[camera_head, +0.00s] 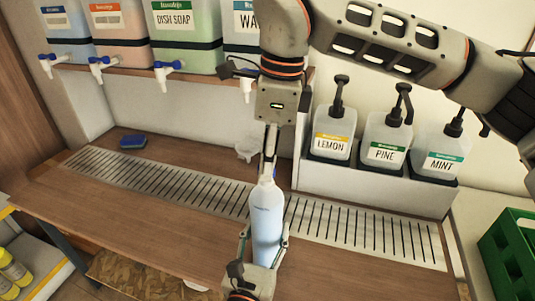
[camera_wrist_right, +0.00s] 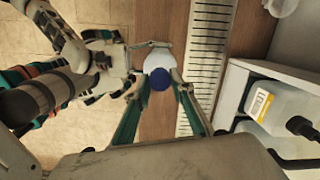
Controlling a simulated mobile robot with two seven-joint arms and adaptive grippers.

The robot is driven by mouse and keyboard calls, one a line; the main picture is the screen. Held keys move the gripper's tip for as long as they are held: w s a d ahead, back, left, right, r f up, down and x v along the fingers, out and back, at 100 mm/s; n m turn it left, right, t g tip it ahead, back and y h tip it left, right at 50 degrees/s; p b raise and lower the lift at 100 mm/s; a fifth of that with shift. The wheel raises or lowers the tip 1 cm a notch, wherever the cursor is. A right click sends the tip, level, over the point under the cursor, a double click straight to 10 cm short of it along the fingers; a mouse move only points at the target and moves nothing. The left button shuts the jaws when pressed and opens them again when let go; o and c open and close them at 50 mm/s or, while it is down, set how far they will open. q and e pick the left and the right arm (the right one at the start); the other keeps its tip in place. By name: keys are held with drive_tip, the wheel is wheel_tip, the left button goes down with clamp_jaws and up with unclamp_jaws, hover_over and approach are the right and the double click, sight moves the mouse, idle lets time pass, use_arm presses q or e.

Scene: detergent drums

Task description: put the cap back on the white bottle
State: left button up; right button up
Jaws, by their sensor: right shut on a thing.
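The white bottle (camera_head: 266,226) stands upright near the counter's front, in the middle of the head view. My left gripper (camera_head: 264,236) reaches in from the bottom with a finger on each side of the bottle, closed around its body. My right gripper (camera_head: 268,170) points down from above, at the bottle's top. In the right wrist view its fingers are shut on the blue cap (camera_wrist_right: 160,79). There the cap overlaps the pale top of the bottle (camera_wrist_right: 158,60). The fingers hide the bottle's mouth in the head view, so I cannot tell whether the cap touches it.
A slotted metal drain strip (camera_head: 362,234) crosses the counter (camera_head: 150,215). A blue sponge (camera_head: 133,141) lies at the back left. Pump bottles (camera_head: 386,140) stand in a white holder at the right. Drums with taps (camera_head: 186,40) sit on the shelf above. A green crate (camera_head: 508,255) is far right.

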drive_tip(key=shift+f, duration=0.6)
idle(0.6)
